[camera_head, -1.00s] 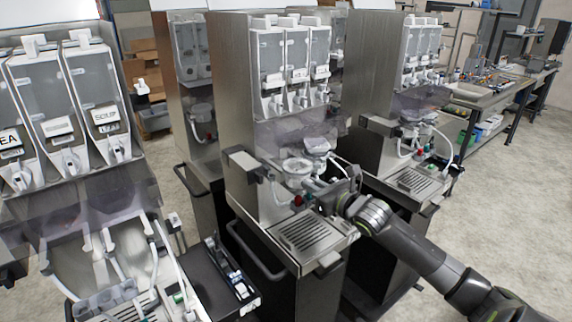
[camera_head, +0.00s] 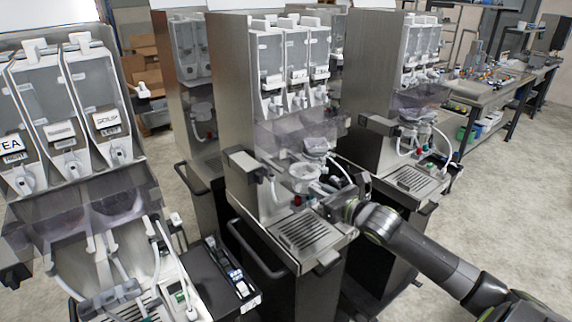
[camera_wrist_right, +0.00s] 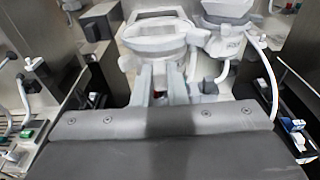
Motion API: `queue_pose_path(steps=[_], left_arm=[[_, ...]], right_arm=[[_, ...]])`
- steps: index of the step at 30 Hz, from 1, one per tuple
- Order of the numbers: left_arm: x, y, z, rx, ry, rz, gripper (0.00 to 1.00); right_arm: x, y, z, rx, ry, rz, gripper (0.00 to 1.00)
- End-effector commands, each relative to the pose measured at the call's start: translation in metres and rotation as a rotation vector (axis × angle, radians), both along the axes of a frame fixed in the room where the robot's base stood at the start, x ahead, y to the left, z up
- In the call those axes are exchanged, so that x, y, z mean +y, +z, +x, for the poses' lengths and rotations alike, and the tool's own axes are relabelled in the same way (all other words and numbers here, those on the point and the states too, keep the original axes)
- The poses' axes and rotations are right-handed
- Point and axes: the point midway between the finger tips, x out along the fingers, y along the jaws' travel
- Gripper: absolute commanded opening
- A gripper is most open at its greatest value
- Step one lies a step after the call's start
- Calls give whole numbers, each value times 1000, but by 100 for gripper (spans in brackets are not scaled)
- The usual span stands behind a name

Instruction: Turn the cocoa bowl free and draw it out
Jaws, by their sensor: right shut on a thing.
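The cocoa bowl is most likely the pale, round, open-topped bowl (camera_head: 303,174) at the front of the middle dispenser. It also shows in the right wrist view (camera_wrist_right: 152,45), upright and straight ahead of my gripper. My right gripper (camera_head: 322,190) reaches in from the right and is shut on the bowl's near, lower part. In the wrist view, the fingertips (camera_wrist_right: 165,86) meet below the bowl rim. The exact grip is partly hidden. A second similar bowl (camera_head: 317,147) sits behind, and to the right in the wrist view (camera_wrist_right: 228,12). My left gripper is not in view.
The middle dispenser's drip tray (camera_head: 303,230) lies just below the bowl. Its canisters (camera_head: 297,58) hang above; their labels are unreadable. A white hose (camera_head: 341,170) runs close by the gripper. Other dispensers stand on both sides. The floor (camera_head: 490,215) at the right is clear.

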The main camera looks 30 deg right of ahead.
Motion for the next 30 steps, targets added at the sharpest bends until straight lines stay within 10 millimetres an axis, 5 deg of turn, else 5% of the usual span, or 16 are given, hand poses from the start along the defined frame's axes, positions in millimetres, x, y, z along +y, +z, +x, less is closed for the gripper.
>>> queue_pose_path(steps=[30], left_arm=[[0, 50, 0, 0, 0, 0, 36]], right_arm=[[-3, 4, -48, 1, 0, 0, 0]])
